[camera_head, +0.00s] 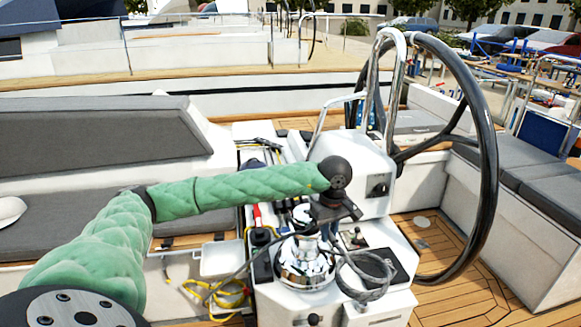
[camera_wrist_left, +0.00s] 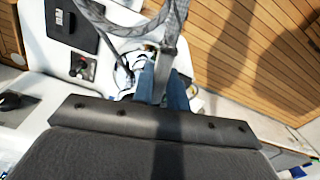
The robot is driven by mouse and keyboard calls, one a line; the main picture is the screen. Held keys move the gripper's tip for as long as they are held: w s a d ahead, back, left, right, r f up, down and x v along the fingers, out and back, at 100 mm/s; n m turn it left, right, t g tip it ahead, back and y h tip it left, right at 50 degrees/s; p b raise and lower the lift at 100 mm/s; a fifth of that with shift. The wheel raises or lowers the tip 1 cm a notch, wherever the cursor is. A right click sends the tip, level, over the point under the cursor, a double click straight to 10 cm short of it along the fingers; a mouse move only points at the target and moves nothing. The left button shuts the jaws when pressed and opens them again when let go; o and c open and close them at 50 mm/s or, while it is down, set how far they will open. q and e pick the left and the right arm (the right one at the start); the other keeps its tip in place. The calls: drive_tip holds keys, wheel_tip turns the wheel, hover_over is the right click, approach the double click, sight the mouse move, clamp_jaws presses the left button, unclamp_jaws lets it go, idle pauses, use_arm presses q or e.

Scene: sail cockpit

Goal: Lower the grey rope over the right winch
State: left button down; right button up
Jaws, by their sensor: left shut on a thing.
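The chrome winch (camera_head: 303,264) stands on the white console, near its front. A smaller chrome shape behind it is partly hidden by my gripper. My left gripper (camera_head: 326,228) is above and slightly behind the winch, pointing down. It is shut on the grey rope (camera_head: 368,291), whose loops hang to the right of the winch. In the left wrist view the grey rope (camera_wrist_left: 150,27) runs up from between the blue fingertips (camera_wrist_left: 163,88). Whether any rope circles the winch is unclear. My right gripper is not in view.
The large black steering wheel (camera_head: 485,150) stands to the right of the console, with a steel rail (camera_head: 392,75) beside it. A yellow rope (camera_head: 222,294) lies left of the winch. Grey-cushioned benches are on both sides. The wooden floor (camera_head: 455,268) at the right is clear.

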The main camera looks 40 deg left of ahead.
use_arm(q)
drive_tip(key=s+a+r+n+p, duration=0.1)
drive_tip(key=a+r+n+p, duration=0.2)
drive_tip(key=a+r+n, duration=1.15)
drive_tip(key=shift+n, duration=0.55)
wheel_tip(320, 180, down, 4)
drive_tip(key=shift+d+b, duration=0.1)
drive_tip(key=shift+b, duration=0.65)
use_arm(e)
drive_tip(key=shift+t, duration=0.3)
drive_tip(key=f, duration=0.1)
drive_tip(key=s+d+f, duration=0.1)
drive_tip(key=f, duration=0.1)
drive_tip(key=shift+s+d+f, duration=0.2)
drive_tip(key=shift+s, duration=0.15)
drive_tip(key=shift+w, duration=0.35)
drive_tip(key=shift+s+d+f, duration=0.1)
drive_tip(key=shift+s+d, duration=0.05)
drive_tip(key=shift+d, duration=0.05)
use_arm(q)
drive_tip(key=shift+b, duration=0.35)
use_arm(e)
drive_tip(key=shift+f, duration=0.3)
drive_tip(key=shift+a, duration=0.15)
